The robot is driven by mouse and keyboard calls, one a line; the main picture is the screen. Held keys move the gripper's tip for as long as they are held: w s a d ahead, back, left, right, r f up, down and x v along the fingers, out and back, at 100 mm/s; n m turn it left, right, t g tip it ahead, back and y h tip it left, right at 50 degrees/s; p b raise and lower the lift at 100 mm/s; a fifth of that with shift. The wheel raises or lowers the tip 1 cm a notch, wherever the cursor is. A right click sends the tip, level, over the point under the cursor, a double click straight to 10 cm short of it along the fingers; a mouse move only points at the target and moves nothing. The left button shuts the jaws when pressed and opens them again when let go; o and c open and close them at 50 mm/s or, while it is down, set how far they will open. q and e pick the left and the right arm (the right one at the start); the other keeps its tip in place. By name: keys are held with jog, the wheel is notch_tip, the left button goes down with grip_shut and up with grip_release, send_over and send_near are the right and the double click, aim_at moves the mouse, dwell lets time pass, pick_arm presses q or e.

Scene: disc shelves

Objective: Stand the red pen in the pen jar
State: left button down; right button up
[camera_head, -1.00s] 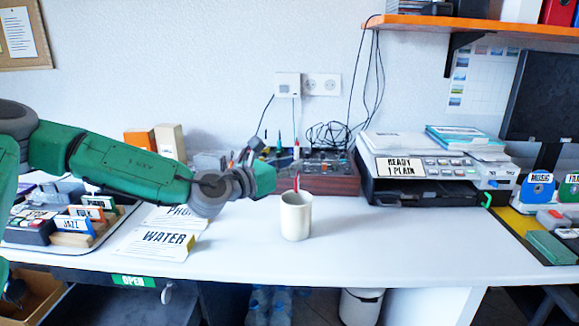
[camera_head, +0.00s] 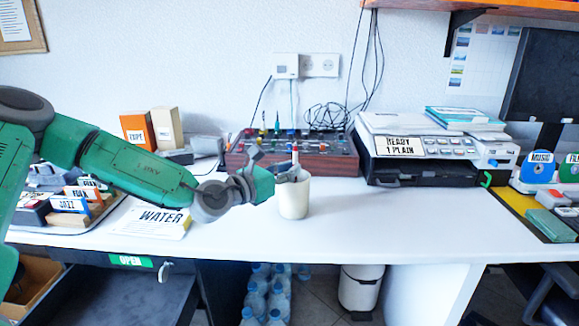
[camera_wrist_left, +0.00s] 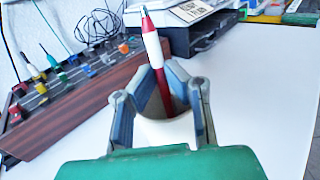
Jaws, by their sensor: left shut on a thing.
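The red pen (camera_head: 295,155) stands nearly upright above the white pen jar (camera_head: 293,200) in the head view. In the left wrist view the red pen (camera_wrist_left: 151,48) has a white band and a pale upper tip. My left gripper (camera_head: 292,172) is at the jar's rim, coming in from the left. Its fingers (camera_wrist_left: 165,82) are shut on the pen in the wrist view. The pen's lower end goes down into the mouth of the jar (camera_wrist_left: 168,130) and is hidden there. Whether it touches the bottom I cannot tell. My right gripper is out of view.
A mixer panel with knobs (camera_head: 330,158) stands behind the jar. A printer (camera_head: 425,165) stands to the right.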

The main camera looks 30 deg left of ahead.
pick_arm(q)
jog(key=shift+a, duration=0.2)
jog(key=c, duration=1.5)
grip_release()
jog(key=shift+f, duration=0.1)
jog(key=shift+c, duration=0.2)
jog(key=v, duration=1.2)
